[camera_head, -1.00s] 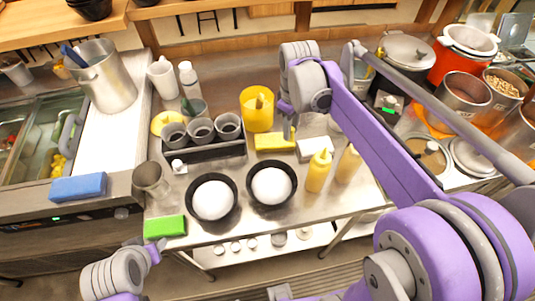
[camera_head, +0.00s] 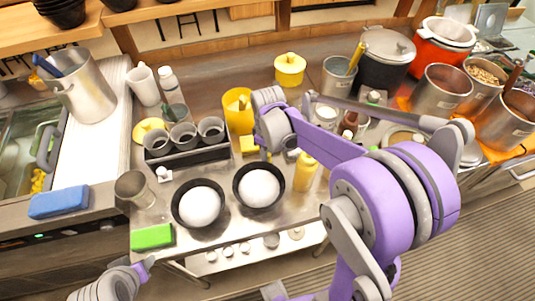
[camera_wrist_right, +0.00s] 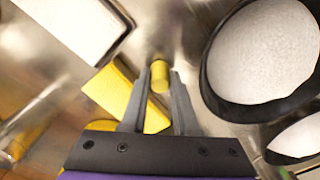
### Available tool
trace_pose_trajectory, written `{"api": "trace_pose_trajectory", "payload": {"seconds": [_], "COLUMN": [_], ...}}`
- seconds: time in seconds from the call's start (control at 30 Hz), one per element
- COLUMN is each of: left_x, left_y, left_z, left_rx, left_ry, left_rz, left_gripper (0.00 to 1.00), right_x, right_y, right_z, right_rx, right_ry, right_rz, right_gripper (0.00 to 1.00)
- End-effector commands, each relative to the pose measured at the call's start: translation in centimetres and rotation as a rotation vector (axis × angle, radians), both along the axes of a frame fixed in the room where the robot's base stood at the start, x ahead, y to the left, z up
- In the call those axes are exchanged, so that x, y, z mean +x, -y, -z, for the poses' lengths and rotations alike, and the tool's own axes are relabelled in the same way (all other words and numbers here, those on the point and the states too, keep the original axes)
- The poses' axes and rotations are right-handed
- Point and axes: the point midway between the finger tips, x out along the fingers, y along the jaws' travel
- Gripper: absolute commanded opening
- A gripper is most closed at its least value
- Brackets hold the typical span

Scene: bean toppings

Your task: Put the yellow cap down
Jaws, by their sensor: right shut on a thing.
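My right gripper (camera_head: 264,155) is over the steel table, just behind the right-hand black bowl. In the right wrist view its fingers (camera_wrist_right: 160,82) are shut on the yellow cap (camera_wrist_right: 160,74), a small cylinder held at the tips. Steel tabletop shows beyond the cap; I cannot tell whether the cap touches it. In the head view the cap is too small or hidden to make out. A yellow block (camera_wrist_right: 122,92) lies just left of and partly behind the fingers. My left gripper (camera_head: 145,270) is at the lower left, apart from the table; its jaws are unclear.
Two black bowls with white contents (camera_head: 200,204) (camera_head: 259,188) stand in front. A yellow squeeze bottle (camera_head: 305,173) is to the right. A yellow container (camera_head: 238,112) and a black rack of grey cups (camera_head: 188,155) stand behind. A green sponge (camera_head: 152,237) lies at the front left corner.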

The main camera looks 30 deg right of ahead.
Motion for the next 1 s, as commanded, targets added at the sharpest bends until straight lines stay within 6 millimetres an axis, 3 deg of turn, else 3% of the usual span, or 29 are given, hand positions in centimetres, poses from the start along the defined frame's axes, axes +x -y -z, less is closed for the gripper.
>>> {"api": "trace_pose_trajectory", "payload": {"seconds": [0.37,0.4,0.47,0.77,0.87,1.0], "left_x": [-0.1,-0.1,-0.1,0.0,0.1,0.2], "left_y": [0.0,0.0,0.0,0.0,0.0,0.0], "left_z": [0.4,0.3,0.3,0.1,-0.2,-0.5], "left_rx": [0.0,0.0,0.0,0.0,0.0,0.0], "left_ry": [-0.003,-0.002,-0.002,-0.001,0.001,0.003], "left_rz": [0.0,0.0,0.0,0.0,0.0,0.0], "left_gripper": [0.5,0.5,0.5,0.5,0.5,0.5], "right_x": [0.0,0.0,0.0,0.0,0.0,0.0], "right_y": [0.0,0.0,0.0,0.0,0.0,0.0], "right_z": [0.5,0.4,0.4,0.2,-0.6,-3.1], "right_rx": [0.0,0.0,0.0,0.0,0.0,0.0], "right_ry": [-0.001,0.0,0.0,0.001,0.001,0.001], "right_rz": [0.0,0.0,0.0,0.0,0.0,0.0], "right_gripper": [0.02,0.34,0.41,0.41,0.41,0.41]}}
